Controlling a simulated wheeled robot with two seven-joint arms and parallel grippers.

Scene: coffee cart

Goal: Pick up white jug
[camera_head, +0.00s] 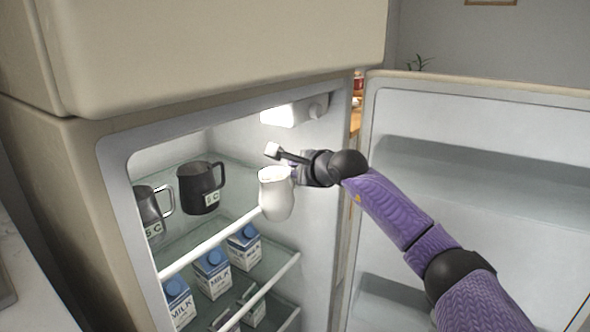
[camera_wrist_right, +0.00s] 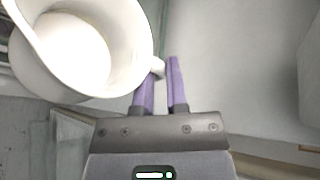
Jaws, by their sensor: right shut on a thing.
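The white jug (camera_head: 275,195) hangs upright at the front right of the open fridge, by the edge of the upper shelf. My right gripper (camera_head: 292,172) is at the jug's right side. In the right wrist view the jug (camera_wrist_right: 75,55) fills the upper left and looks empty inside. There the fingers of the right gripper (camera_wrist_right: 163,82) are close together on a small white part at the jug's side, its handle, mostly hidden. My left gripper is not in view.
A black jug (camera_head: 200,188) and a grey jug (camera_head: 150,212) stand on the upper shelf to the left. Several milk cartons (camera_head: 212,272) stand on the shelf below. The fridge door (camera_head: 480,200) is open on the right. A lit lamp housing (camera_head: 290,112) is above.

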